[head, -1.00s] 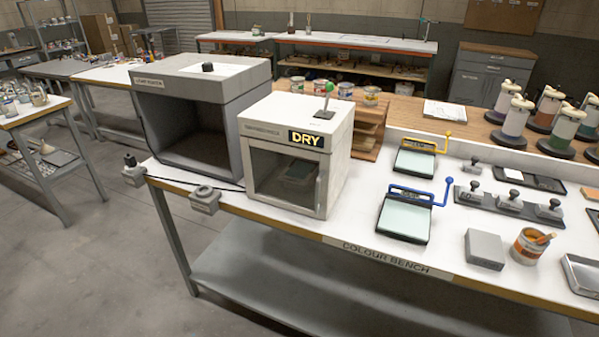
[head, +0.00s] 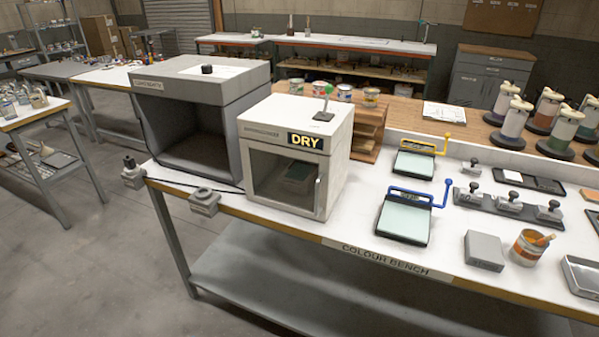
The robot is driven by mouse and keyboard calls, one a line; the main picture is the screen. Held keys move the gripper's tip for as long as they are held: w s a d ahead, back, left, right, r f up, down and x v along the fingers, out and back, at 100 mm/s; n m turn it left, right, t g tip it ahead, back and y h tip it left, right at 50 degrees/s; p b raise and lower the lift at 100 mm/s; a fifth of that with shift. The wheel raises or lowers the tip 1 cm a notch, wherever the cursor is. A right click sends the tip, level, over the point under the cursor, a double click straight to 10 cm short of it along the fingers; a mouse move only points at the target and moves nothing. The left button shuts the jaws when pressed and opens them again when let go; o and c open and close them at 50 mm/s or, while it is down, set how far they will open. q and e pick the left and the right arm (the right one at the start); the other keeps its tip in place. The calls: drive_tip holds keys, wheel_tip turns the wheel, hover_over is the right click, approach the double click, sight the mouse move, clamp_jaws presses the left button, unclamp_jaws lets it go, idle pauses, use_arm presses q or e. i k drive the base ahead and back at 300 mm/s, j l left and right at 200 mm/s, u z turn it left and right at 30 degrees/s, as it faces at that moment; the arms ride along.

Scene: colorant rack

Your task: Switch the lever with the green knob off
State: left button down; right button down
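The lever with the green knob (head: 328,90) stands on top of the white box-shaped cabinet (head: 262,150) marked DRY. Its thin stem rises from a small dark base plate (head: 323,116) near the back right of the cabinet's top and leans slightly to the right. I cannot tell from its pose which position counts as off. The cabinet's glass door (head: 283,185) is closed, with a dark object dimly seen behind it. Neither of my grippers is in view.
The cabinet stands on the colour bench (head: 340,228). A large grey open-fronted booth (head: 200,90) with a black knob is on its left. Two glass-topped pads with yellow (head: 416,160) and blue (head: 405,215) handles lie to its right. Paint cans (head: 344,92) stand behind it.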

sight(328, 89)
drive_tip(key=i+l+z, duration=0.1)
drive_tip(key=i+l, duration=0.6)
drive_tip(key=l, duration=0.15)
